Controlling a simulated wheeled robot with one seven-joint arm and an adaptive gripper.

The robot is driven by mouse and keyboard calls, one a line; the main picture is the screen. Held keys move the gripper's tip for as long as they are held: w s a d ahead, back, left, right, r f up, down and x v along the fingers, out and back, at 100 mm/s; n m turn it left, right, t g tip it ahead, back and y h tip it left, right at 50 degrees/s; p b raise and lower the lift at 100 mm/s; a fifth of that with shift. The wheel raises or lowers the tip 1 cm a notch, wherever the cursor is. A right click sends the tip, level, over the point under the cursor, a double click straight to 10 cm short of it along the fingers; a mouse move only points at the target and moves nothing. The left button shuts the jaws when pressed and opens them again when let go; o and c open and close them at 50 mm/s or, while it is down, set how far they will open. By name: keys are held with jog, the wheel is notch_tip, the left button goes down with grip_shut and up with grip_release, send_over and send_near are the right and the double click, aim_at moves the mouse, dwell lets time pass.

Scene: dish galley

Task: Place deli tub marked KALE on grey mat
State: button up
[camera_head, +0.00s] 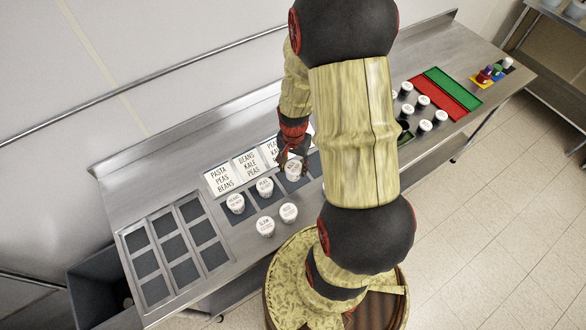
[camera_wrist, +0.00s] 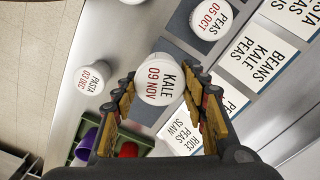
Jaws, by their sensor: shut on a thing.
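My gripper (camera_head: 292,157) is shut on a white round tub in the middle of the counter. In the wrist view the tub (camera_wrist: 159,82) reads KALE 09 NOV, and the fingers of my gripper (camera_wrist: 163,92) stand on both sides of it. The tub also shows in the head view (camera_head: 292,173), its lid text too small to read. It is over a dark grey mat (camera_wrist: 146,107), which it and the fingers partly hide. I cannot tell whether the tub touches the mat. A tub marked PEAS 05 OCT (camera_wrist: 210,18) is on another dark grey mat (camera_wrist: 180,26).
Word cards (camera_head: 222,179) stand behind the mats. A tub marked PASTA (camera_wrist: 92,77) is near the held tub. Loose tubs (camera_head: 266,227) stand in front. Grey-lined trays (camera_head: 147,235) lie left. More tubs (camera_head: 422,102), a red mat (camera_head: 437,98) and a green mat (camera_head: 455,86) lie right.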

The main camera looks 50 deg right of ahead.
aim_at(293, 164)
jog(key=w+f, duration=0.1)
jog(key=d+f, duration=0.1)
jog(key=f, duration=0.1)
jog(key=w+d+f, duration=0.1)
jog(key=shift+w+d+f, duration=0.25)
jog(key=shift+w, duration=0.05)
jog(key=shift+f, duration=1.45)
jog(key=shift+f, duration=0.2)
jog(key=o, duration=1.2)
jog(key=shift+c, duration=0.2)
jog(key=shift+o, duration=0.2)
jog(key=shift+r, duration=0.1)
